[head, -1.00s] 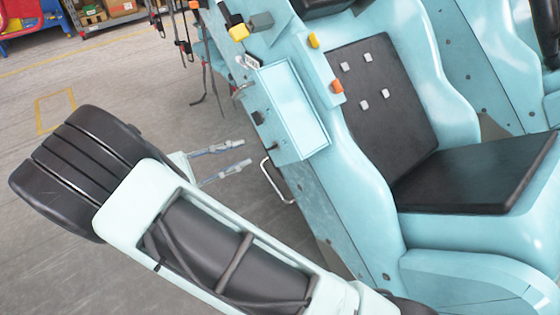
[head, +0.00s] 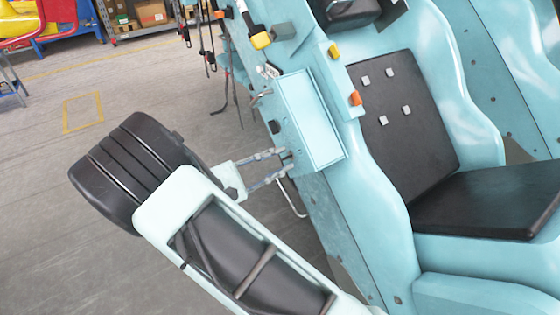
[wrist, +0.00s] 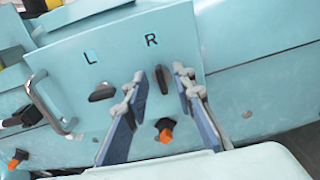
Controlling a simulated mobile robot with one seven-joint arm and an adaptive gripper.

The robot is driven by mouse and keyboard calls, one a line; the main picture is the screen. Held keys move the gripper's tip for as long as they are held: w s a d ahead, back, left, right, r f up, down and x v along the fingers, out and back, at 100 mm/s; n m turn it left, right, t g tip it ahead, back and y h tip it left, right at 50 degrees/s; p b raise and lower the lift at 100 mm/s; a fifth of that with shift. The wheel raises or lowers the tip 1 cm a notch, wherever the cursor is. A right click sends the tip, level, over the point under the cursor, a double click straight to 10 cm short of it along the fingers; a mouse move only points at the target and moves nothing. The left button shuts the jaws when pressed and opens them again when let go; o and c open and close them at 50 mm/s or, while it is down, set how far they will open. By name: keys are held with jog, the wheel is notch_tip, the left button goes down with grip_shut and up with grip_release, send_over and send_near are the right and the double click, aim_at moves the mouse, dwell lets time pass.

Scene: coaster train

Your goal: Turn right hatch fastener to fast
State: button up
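The light blue hatch panel (wrist: 75,60) carries the letters L and R in the wrist view. The right hatch fastener (wrist: 162,79) is a small dark oval knob below the R, standing close to upright. The left hatch fastener (wrist: 102,92) is a dark oval knob below the L, lying closer to level. My gripper (wrist: 158,75) is open, with one finger on each side of the right fastener. Gaps show on both sides. In the head view my gripper (head: 283,161) reaches the side of the blue housing, and the right fastener cannot be made out there.
An orange-tipped dark knob (wrist: 165,129) sits low between my fingers. A metal handle (wrist: 50,105) stands out left of the left fastener. In the head view a dark padded seat (head: 410,120) lies right of the housing. Open floor (head: 60,180) is at the left.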

jog(key=shift+w+d, duration=0.15)
jog(key=shift+d, duration=0.1)
grip_shut()
